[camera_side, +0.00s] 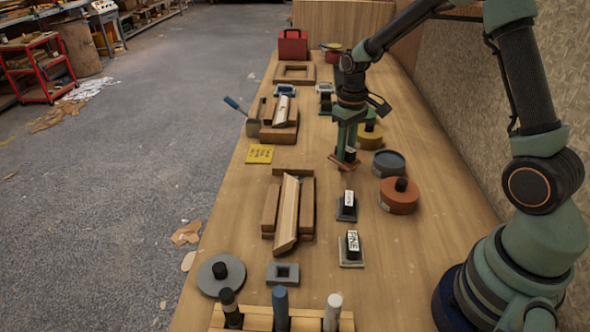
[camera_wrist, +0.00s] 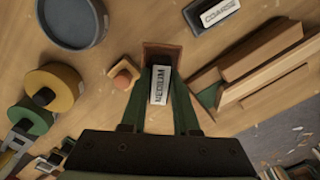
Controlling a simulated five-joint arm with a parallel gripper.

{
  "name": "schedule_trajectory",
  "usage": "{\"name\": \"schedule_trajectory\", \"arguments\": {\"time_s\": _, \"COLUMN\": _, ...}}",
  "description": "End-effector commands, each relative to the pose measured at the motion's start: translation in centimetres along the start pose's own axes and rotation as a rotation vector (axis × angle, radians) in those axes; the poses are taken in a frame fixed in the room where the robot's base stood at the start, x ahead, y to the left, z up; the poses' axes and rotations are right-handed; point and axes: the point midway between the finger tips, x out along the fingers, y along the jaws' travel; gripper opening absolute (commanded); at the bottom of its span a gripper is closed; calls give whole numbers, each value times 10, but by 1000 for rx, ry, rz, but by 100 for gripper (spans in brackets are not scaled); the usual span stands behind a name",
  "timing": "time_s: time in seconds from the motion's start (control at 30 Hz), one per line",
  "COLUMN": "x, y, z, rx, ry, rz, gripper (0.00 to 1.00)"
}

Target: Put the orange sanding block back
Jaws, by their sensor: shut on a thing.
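The orange sanding block (camera_side: 343,164) has a rust-orange base and a dark grip. It is between my gripper's fingers (camera_side: 346,146), low over the bench. In the wrist view the two green fingers of my gripper (camera_wrist: 165,100) stand either side of its white MEDIUM label, and the block's orange-brown base (camera_wrist: 160,52) shows beyond them. I cannot tell whether it touches the bench. Two similar blocks stand nearer the side camera: one labelled FINE (camera_side: 352,259) and one with a dark base (camera_side: 347,213). A COARSE block (camera_wrist: 190,17) shows in the wrist view.
A wooden mitre channel (camera_side: 270,210) lies left of the blocks, with another (camera_side: 277,135) farther back. A grey dish (camera_side: 388,163), an orange disc (camera_side: 399,202) and a yellow disc (camera_side: 369,141) stand on the right. A small orange-topped piece (camera_wrist: 123,78) lies beside my gripper.

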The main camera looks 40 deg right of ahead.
Motion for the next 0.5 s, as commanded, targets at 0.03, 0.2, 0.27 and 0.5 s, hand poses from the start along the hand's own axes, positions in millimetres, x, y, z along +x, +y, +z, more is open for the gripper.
{"name": "schedule_trajectory", "arguments": {"time_s": 0.03, "x": 4, "y": 0, "z": 0, "rx": 0, "ry": -3, "rz": -1, "gripper": 0}}
{"name": "schedule_trajectory", "arguments": {"time_s": 0.2, "x": 21, "y": 0, "z": 1, "rx": 0, "ry": -3, "rz": -1, "gripper": 0}}
{"name": "schedule_trajectory", "arguments": {"time_s": 0.27, "x": 28, "y": 0, "z": 1, "rx": 0, "ry": -3, "rz": -1, "gripper": 0}}
{"name": "schedule_trajectory", "arguments": {"time_s": 0.5, "x": 50, "y": 0, "z": 0, "rx": 0, "ry": -2, "rz": 0, "gripper": 0}}
